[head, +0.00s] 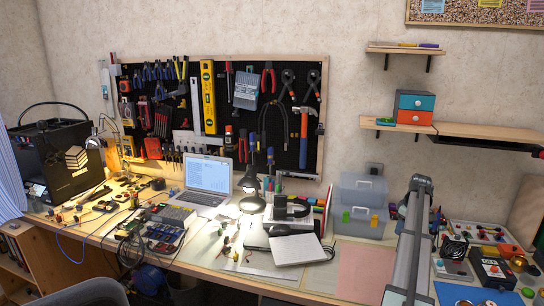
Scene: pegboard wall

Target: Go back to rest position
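My gripper does not show clearly anywhere in the head view, so its place and whether it is open or shut are hidden from me. The task names no object. A pegboard (224,115) hangs on the wall behind the workbench (205,275). It carries tools such as a yellow spirit level (208,97), a hammer (304,125), several pliers and screwdrivers. A long grey metal beam (411,245) slants up from the bottom edge at right; I cannot tell whether it is mine.
An open laptop (208,178), a black desk lamp (252,180), clear plastic boxes (361,190) and a black 3D printer (62,160) stand on the bench. Loose parts crowd its left and right. A pink sheet (365,272) lies flat at front. Wall shelves (398,127) jut out upper right.

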